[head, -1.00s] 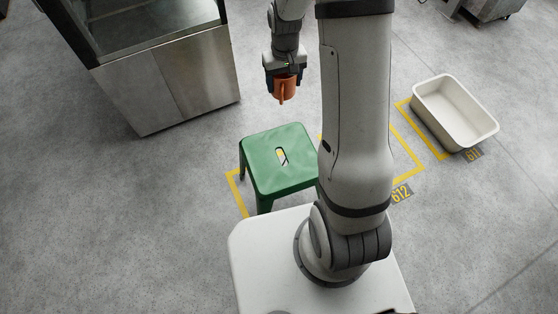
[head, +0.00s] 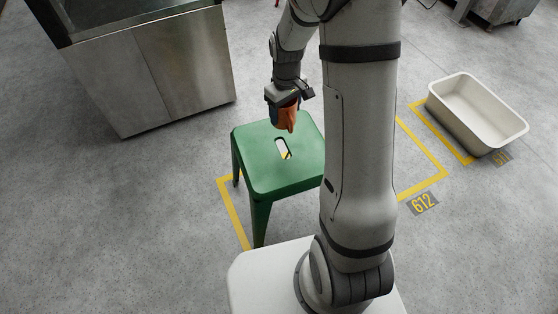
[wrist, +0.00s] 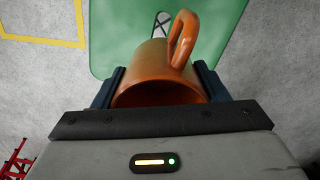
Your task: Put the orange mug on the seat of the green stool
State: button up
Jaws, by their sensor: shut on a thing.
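The orange mug (head: 284,117) is held in my gripper (head: 284,101), which is shut on it. In the wrist view the mug (wrist: 158,75) sits between the two dark fingers, its handle toward the top of the picture. The green stool (head: 262,167) stands upright on the floor, with a slot in the middle of its seat. In the head view the mug overlaps the far part of the seat. The wrist view shows the green seat (wrist: 115,40) behind the mug. I cannot tell whether the mug touches the seat. My arm hides the stool's right side.
A white tub (head: 452,112) stands on the floor at the right. A steel cabinet (head: 165,85) with a glass top is at the upper left. Yellow floor lines and a 612 label (head: 423,203) mark the bay. The floor left of the stool is clear.

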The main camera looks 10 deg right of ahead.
aim_at(285, 119)
notch_tip(285, 119, down, 4)
jog(key=shift+r+n+b, duration=0.1)
jog(key=shift+n+b, duration=0.2)
jog(key=shift+b, duration=0.85)
notch_tip(285, 119, down, 9)
jog(key=b, duration=0.3)
jog(key=shift+f, duration=0.25)
jog(key=o, duration=1.2)
